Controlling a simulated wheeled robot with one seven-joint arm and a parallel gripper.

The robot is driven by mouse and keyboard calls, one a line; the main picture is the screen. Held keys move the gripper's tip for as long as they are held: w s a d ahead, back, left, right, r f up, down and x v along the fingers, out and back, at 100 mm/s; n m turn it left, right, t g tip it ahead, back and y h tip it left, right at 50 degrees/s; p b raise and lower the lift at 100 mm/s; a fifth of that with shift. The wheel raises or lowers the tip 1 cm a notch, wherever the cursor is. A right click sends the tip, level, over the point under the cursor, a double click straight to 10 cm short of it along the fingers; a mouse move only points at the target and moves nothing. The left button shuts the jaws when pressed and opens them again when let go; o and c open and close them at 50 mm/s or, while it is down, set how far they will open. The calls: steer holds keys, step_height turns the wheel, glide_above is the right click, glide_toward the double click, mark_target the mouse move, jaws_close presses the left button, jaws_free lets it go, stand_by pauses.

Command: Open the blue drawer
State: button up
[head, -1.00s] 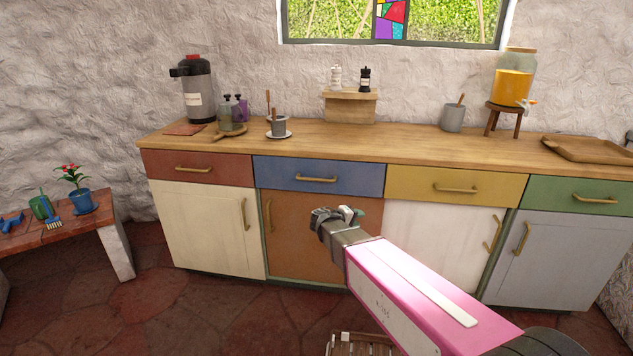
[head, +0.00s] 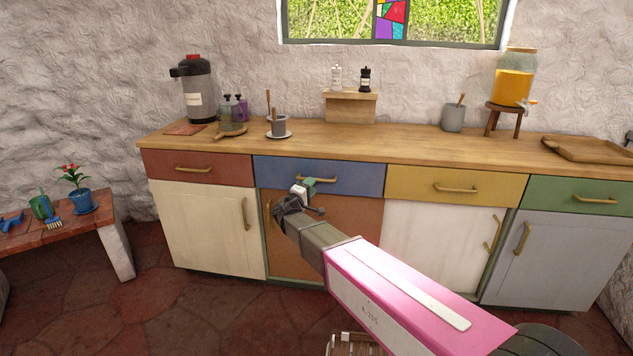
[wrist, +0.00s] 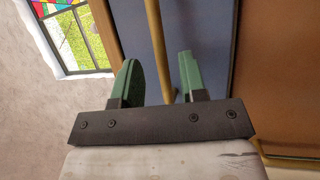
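The blue drawer (head: 350,172) is in the counter front, between the red and yellow drawers, and looks shut and flush. Its brass bar handle (head: 325,181) is partly hidden by my gripper (head: 306,184), which is at the handle's left part in the head view. In the wrist view the blue drawer front (wrist: 208,35) fills the upper middle. The handle (wrist: 158,38) runs lengthwise in the gap between the two green fingertips of my gripper (wrist: 160,75). The fingers are apart, and I see no clear contact with the bar.
The red drawer (head: 225,167), yellow drawer (head: 425,184) and green drawer (head: 560,194) are beside it, with cupboard doors below. The wooden countertop (head: 370,145) overhangs them. A slatted wooden object (head: 352,345) stands on the floor at the bottom.

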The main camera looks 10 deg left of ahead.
steer(key=shift+x, duration=2.35)
jaws_close()
